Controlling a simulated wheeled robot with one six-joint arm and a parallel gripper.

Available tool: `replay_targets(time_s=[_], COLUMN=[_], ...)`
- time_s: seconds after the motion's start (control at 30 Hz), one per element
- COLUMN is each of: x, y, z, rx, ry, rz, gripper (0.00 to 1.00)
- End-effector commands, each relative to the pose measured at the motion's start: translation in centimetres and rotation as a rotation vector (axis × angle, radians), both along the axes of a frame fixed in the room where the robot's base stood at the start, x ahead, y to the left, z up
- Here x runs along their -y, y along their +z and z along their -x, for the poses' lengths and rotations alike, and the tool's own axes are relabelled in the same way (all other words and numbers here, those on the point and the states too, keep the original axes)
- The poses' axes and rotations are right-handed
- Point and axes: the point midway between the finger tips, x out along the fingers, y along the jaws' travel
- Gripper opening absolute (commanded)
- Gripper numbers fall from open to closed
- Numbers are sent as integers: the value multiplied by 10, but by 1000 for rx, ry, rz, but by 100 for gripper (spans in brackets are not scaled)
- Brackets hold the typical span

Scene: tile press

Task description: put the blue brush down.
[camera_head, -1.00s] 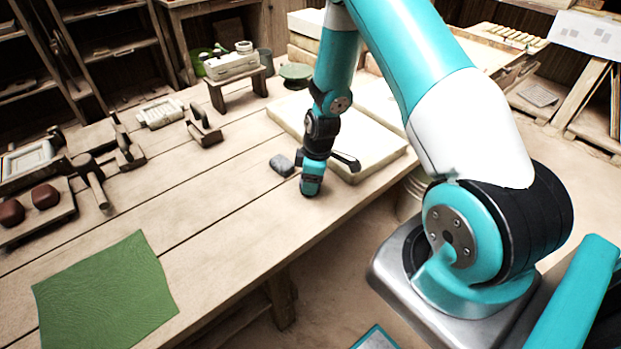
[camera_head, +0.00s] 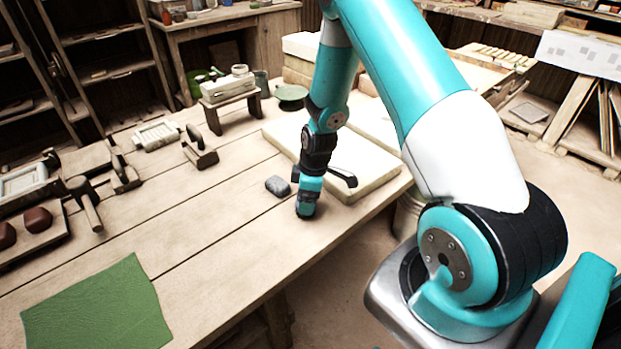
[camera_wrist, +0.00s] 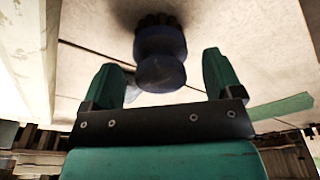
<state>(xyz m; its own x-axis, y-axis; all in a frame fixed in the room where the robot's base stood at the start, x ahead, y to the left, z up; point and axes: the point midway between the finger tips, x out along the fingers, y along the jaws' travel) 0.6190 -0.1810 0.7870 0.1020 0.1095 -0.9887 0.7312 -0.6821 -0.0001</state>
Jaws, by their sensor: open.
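The blue brush (camera_wrist: 160,68) shows in the wrist view with its round blue handle towards me and dark bristles at the far end, against the pale table top (camera_wrist: 225,35). It appears to stand on its bristles. My gripper (camera_head: 305,211) is low over the table near its front edge in the head view. In the wrist view its two green fingers are spread, one on each side of the brush, with visible gaps. The brush is hidden by my gripper in the head view.
A grey stone (camera_head: 278,186) lies just left of my gripper. A pale slab (camera_head: 375,155) lies behind and to the right. A green cloth (camera_head: 98,308) lies front left. Several hand tools and a small stand (camera_head: 232,101) are farther back. The table's middle is clear.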

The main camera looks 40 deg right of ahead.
Motion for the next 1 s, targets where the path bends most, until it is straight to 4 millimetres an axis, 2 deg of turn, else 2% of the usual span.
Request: replay_targets(time_s=[0.3,0.5,0.6,0.67,0.77,0.8,0.87,0.9,1.0], x=[8,10,1,-16,-64,-88,-124,-145,-186], y=[69,94,108,125,168,187,215,232,266], z=[6,10,10,11,24,34,56,74,123], rx=[5,1,6,10,14,9,-3,-17,-57], ry=[-1,0,-4,-15,-45,-61,-84,-97,-125], rz=[2,0,-9,-26,-77,-104,-144,-168,-217], gripper=[85,85,85,85,85,85,85,85,85])
